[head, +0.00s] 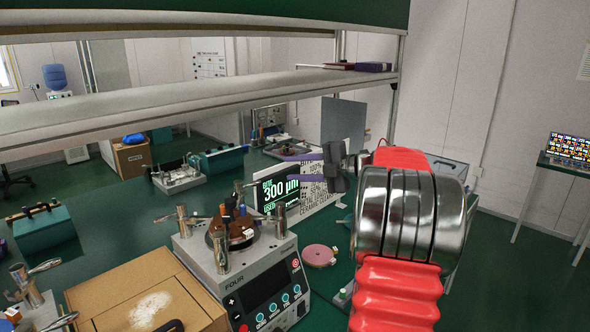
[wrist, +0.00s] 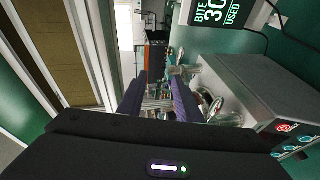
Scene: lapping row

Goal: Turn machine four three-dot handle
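Machine four (head: 238,285), a grey box labelled FOUR with a dark screen and several buttons, stands at lower centre in the head view. Metal handles stand around its top, such as the left one (head: 182,214), the front one (head: 221,254) and the right one (head: 280,219). I cannot make out dots on any of them. The machine's grey body also shows at right in the wrist view (wrist: 245,85). My gripper (head: 287,168) has two purple fingers held apart with nothing between them. It is above and right of the machine, touching no handle; in the wrist view its fingers (wrist: 157,98) are also apart.
A lit display (head: 279,192) reading 300 µm stands behind the machine. A cardboard box (head: 200,312) with white powder is at its left, a pink disc (head: 319,256) at its right. A grey shelf (head: 200,96) spans above the bench.

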